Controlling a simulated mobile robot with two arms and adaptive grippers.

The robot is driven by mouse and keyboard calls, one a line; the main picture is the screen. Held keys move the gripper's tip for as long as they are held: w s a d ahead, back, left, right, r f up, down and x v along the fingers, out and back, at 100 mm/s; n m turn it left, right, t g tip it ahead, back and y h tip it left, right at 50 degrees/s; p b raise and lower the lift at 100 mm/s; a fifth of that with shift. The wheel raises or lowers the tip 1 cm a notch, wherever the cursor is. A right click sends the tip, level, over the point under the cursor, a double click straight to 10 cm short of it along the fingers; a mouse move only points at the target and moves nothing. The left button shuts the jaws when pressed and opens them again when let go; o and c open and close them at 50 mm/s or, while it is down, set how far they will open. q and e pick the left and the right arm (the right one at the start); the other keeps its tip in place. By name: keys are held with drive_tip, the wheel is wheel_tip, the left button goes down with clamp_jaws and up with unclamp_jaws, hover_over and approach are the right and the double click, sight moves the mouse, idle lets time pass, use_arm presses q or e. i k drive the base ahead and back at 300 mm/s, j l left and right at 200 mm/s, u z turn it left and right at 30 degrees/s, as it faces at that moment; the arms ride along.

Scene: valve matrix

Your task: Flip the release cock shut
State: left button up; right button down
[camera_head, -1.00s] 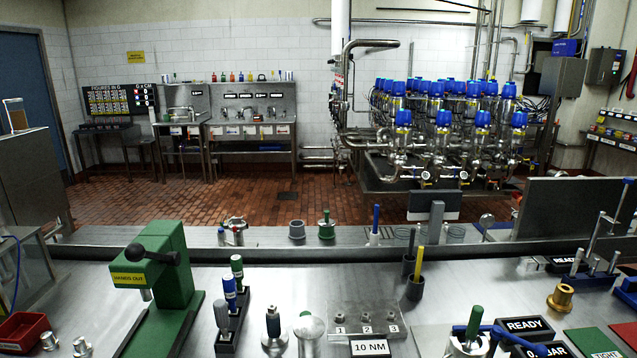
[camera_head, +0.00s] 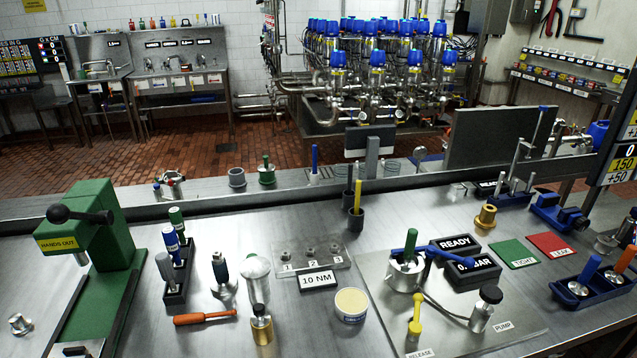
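The release cock (camera_head: 414,318) stands at the front of a grey plate, just above the RELEASE label (camera_head: 419,353). Its yellow handle with a round knob points up, roughly upright in the picture. Whether it is open or shut I cannot tell. On the same plate are a steel pot with a green knob and blue lever (camera_head: 405,270) and a black-topped pump (camera_head: 486,308) by the PUMP label, joined by a dark hose. Displays behind them read READY and, partly covered by the lever, BAR. Neither of my grippers is in view.
A green press (camera_head: 95,235) stands at the left. An orange screwdriver (camera_head: 205,317), a brass-bodied bottle (camera_head: 261,325) and a round tub (camera_head: 351,304) lie left of the plate. Green and red mats and a blue holder (camera_head: 590,287) are to the right.

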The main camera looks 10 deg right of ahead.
sight(415, 329)
drive_tip(key=k+j+z, duration=0.15)
drive_tip(key=j, duration=0.3)
drive_tip(key=k+j+z, duration=0.2)
drive_tip(key=j, duration=0.25)
drive_tip(key=k+j+z, duration=0.15)
drive_tip(key=k+j, duration=0.15)
drive_tip(key=k+j+z, duration=0.15)
drive_tip(key=k+j, duration=0.15)
drive_tip(key=j, duration=0.15)
